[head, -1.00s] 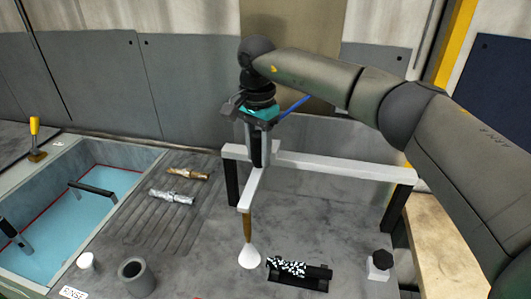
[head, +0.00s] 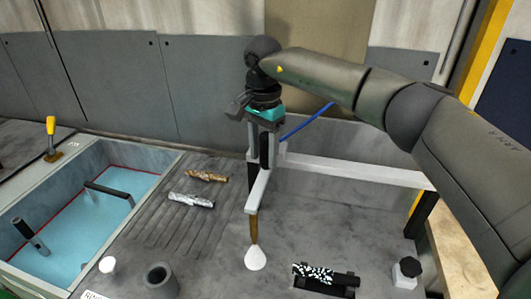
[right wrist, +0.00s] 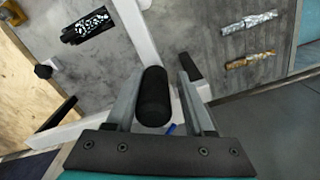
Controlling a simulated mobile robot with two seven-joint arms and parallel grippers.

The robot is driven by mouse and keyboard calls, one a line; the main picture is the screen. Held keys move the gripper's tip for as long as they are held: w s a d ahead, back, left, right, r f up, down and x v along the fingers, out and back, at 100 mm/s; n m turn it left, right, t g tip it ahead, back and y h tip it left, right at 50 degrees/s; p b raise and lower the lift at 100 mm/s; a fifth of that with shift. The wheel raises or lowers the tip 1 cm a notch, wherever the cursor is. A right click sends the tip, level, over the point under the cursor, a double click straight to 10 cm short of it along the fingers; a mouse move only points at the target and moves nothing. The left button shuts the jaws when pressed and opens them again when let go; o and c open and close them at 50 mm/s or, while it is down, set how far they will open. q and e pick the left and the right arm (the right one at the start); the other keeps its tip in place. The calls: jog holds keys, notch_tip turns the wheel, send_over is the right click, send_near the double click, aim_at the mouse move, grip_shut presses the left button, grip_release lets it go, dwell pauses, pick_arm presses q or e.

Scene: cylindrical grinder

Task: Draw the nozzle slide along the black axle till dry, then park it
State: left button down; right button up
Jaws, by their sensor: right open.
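The black axle, speckled with white patches, lies in a black cradle (head: 325,281) at the front right of the bench; it also shows in the right wrist view (right wrist: 90,24). The nozzle (head: 254,230) is a brown tube with a white cone (head: 255,259) at its lower end, left of the axle. It hangs from a white arm (head: 259,192) on the white rail (head: 365,173), near the rail's left end. My right gripper (head: 265,150) is above that arm. In the right wrist view its open fingers stand either side of a black upright handle (right wrist: 153,97). My left gripper is out of view.
A blue-filled basin (head: 80,215) is at left. A silver part (head: 191,200) and a bronze part (head: 207,176) lie on the grooved bench. A grey cup (head: 160,280) and a white knob (head: 107,265) stand at front. A black knob (head: 406,270) stands at right.

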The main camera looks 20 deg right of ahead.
jog(key=shift+o, duration=1)
jog(key=shift+r, duration=0.45)
notch_tip(320, 180, up, 14)
jog(key=shift+r, duration=0.15)
jog(key=shift+s, duration=0.1)
